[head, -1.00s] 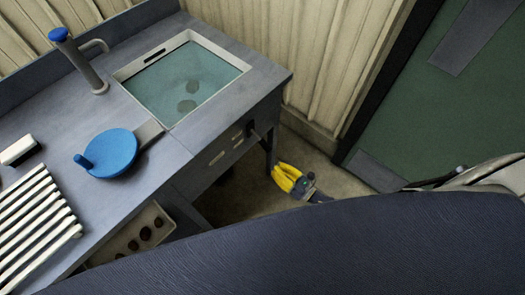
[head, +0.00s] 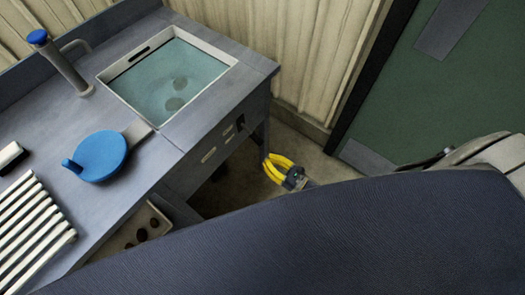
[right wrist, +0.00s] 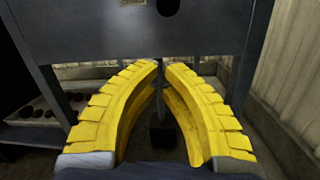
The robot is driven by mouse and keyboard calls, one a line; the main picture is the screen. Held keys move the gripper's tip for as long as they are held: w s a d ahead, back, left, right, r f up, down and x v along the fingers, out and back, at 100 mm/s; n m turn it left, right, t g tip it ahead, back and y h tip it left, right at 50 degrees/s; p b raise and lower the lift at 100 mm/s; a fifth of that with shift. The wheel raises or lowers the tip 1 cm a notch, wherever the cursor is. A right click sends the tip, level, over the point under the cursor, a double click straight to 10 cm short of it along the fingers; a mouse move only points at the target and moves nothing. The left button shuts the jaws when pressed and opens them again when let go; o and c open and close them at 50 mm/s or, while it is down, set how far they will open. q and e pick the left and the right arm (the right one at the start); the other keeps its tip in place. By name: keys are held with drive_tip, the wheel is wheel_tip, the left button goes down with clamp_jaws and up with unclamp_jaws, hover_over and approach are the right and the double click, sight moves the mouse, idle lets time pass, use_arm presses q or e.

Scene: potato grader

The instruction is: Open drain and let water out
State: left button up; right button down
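The sink basin (head: 202,96) at the back of the grey bench holds greenish water, with round dark shapes under the surface. My right gripper (head: 267,161), with yellow fingers, is low beside the bench's right end, below the front panel. In the right wrist view the fingertips (right wrist: 162,62) curve close together with a narrow gap; I cannot tell whether they are shut. A thin dark upright piece and a dark block (right wrist: 162,137) show between the fingers. A dark fitting (head: 240,122) sits on the panel; a dark round part (right wrist: 168,7) shows above the fingers. My left gripper is out of view.
A blue-topped tap (head: 62,62), a blue round disc with a knob (head: 103,157) and white slats (head: 32,225) are on the bench. A tray (head: 160,218) with dark lumps is below. The bench leg (right wrist: 250,55) stands close right of the fingers. A dark surface fills the foreground.

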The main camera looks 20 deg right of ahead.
sight(252, 135)
drive_tip(key=x, duration=0.9)
drive_tip(key=shift+w+a, duration=0.1)
drive_tip(key=shift+w, duration=0.1)
drive_tip(key=shift+s+d+r, duration=0.2)
drive_tip(key=shift+r, duration=0.05)
drive_tip(key=shift+s+d+r, duration=0.15)
drive_tip(key=shift+d+r, duration=0.05)
drive_tip(key=shift+r, duration=0.3)
drive_tip(key=shift+s+d+r, duration=0.15)
drive_tip(key=shift+d+r, duration=0.1)
drive_tip(key=shift+r, duration=0.25)
drive_tip(key=shift+s+d+r, duration=0.2)
drive_tip(key=shift+r, duration=0.3)
drive_tip(key=shift+s+r, duration=0.1)
drive_tip(key=shift+s+d+r+g+h, duration=0.1)
drive_tip(key=shift+d+r+g+h, duration=0.05)
drive_tip(key=shift+g+h, duration=0.15)
